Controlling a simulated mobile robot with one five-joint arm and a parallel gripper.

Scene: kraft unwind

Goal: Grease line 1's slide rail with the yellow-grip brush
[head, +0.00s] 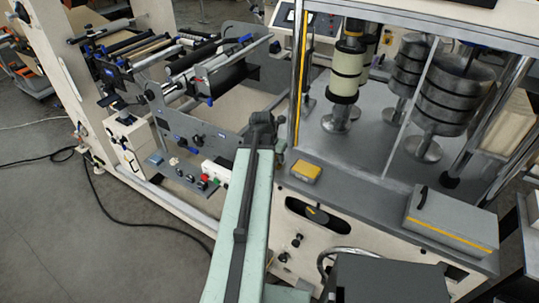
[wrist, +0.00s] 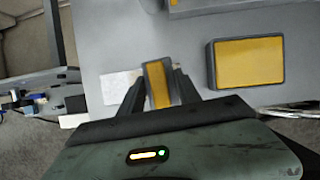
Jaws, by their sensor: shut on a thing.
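My gripper (wrist: 159,77) is shut on a dark thing with a yellow band, which looks like the yellow-grip brush (wrist: 158,88). It sits between the two dark fingers, over a grey surface in the wrist view. Its bristles cannot be made out. In the head view my arm reaches up the middle to the machine's front edge, and the held brush cannot be made out there. I cannot tell which part is line 1's slide rail; a frame with rollers (head: 205,75) stands left of my arm.
A yellow-topped grey block (head: 305,172) lies on the grey deck right of my arm; it also shows in the wrist view (wrist: 247,62). A grey box with a yellow stripe (head: 450,225) is farther right. Metal cylinders (head: 455,90) stand behind. A black cable (head: 120,222) runs over the floor.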

